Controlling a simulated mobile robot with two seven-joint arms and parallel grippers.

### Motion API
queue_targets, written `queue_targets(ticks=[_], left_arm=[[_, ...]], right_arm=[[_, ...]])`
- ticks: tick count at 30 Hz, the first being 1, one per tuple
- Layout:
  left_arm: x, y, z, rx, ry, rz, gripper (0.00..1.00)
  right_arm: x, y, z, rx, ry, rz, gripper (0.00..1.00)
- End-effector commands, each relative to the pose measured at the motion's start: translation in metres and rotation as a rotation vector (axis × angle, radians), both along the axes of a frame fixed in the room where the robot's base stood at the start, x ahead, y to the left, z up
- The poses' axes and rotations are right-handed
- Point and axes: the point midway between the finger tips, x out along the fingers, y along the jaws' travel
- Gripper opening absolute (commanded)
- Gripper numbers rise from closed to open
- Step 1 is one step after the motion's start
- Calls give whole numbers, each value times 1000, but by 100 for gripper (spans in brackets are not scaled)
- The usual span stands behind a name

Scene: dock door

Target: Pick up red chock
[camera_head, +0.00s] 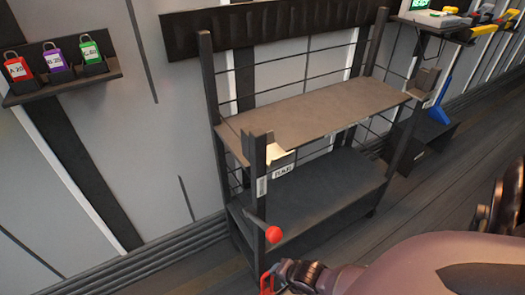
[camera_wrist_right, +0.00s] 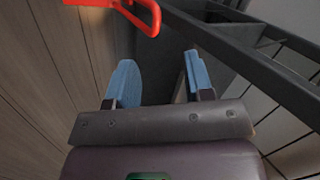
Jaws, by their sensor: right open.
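A red bent loop, like a handle (camera_wrist_right: 140,12), shows at the top of the right wrist view, cut off by the frame edge. A red piece (camera_head: 267,284) also shows at the bottom of the head view, beside my right gripper (camera_head: 288,272). I cannot tell whether either is the red chock; no full chock shape shows. In the right wrist view my right gripper (camera_wrist_right: 160,82) has its two blue-padded fingers apart with nothing between them. The red loop lies beyond the fingertips, up and left, apart from them. My left gripper is not in view.
A dark two-shelf rack (camera_head: 310,107) stands against the wall, with a red ball knob (camera_head: 273,234) on a rod at its front post. Red, purple and green padlocks (camera_head: 55,60) sit on a wall holder. A blue object (camera_head: 439,108) stands at back right.

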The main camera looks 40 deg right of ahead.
Motion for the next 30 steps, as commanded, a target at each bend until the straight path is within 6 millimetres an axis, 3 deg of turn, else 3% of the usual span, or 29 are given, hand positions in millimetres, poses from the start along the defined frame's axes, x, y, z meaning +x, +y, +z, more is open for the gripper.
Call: queue_targets(ticks=[1,13,23,30], left_arm=[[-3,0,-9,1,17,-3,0],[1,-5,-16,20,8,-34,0],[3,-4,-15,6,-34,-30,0],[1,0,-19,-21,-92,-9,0]], right_arm=[[-3,-1,-16,16,25,-29,48],[21,-3,-58,48,40,-89,48],[36,-2,-74,49,33,-88,48],[48,2,-101,46,41,-86,48]])
